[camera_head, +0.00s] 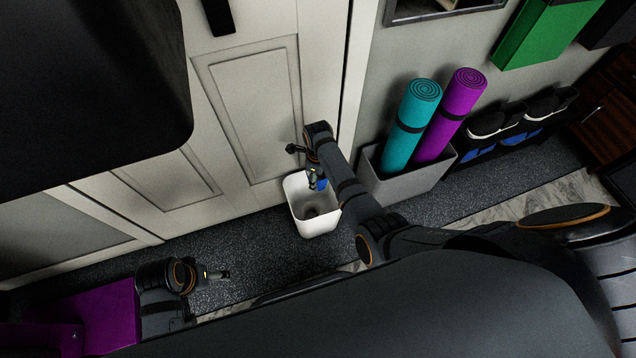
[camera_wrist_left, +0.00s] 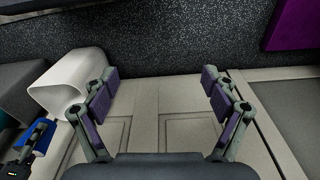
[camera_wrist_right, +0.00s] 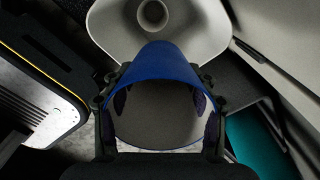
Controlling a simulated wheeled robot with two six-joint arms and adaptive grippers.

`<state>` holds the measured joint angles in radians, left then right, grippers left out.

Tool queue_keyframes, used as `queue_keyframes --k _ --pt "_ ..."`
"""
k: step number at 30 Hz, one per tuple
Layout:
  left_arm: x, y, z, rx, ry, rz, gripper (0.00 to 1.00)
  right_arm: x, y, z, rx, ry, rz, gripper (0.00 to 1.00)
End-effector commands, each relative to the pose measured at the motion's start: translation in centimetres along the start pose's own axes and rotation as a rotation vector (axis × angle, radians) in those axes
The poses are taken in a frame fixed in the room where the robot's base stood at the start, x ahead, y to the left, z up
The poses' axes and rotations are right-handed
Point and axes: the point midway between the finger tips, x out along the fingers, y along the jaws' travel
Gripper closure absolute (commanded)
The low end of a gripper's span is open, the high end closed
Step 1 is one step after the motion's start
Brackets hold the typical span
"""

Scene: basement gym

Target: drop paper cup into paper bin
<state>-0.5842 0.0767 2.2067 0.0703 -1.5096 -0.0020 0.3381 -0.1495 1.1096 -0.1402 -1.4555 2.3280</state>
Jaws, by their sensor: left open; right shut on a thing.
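The blue paper cup (camera_wrist_right: 165,65) is in my right gripper (camera_wrist_right: 160,103), whose fingers are shut on its two sides. Its open mouth faces the wrist camera. In the head view the cup (camera_head: 319,184) is just above the far side of the white paper bin (camera_head: 318,226), partly hidden by the gripper (camera_head: 314,176). A round, hollow cup-like thing (camera_wrist_right: 153,14) lies at the bottom of the bin. My left gripper (camera_head: 221,274) is open and empty, left of the bin; its spread fingers show in the left wrist view (camera_wrist_left: 160,90).
The bin stands against a pale panelled door (camera_head: 250,100). Right of it, a grey box (camera_head: 408,190) holds a teal mat (camera_head: 405,135) and a purple mat (camera_head: 452,112). A purple block (camera_head: 105,315) is at lower left. Dark speckled floor (camera_head: 245,250) is free left of the bin.

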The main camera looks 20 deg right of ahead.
Motion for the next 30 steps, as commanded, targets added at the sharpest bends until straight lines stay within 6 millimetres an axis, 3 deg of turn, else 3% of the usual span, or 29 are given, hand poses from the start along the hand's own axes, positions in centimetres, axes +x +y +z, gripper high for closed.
queue_keyframes --k 4,16,30 --pt "0.6 0.2 0.0 0.001 0.02 0.008 0.14 0.5 0.0 0.0 0.0 0.0 0.0 0.55" --pt "5.9 2.3 -0.7 -0.009 0.267 0.089 0.14 5.3 0.0 0.0 -0.002 0.0 0.0 0.55" --pt "6.4 2.7 -1.1 -0.02 0.341 0.105 0.14 5.8 0.0 0.0 -0.003 0.0 0.0 0.55"
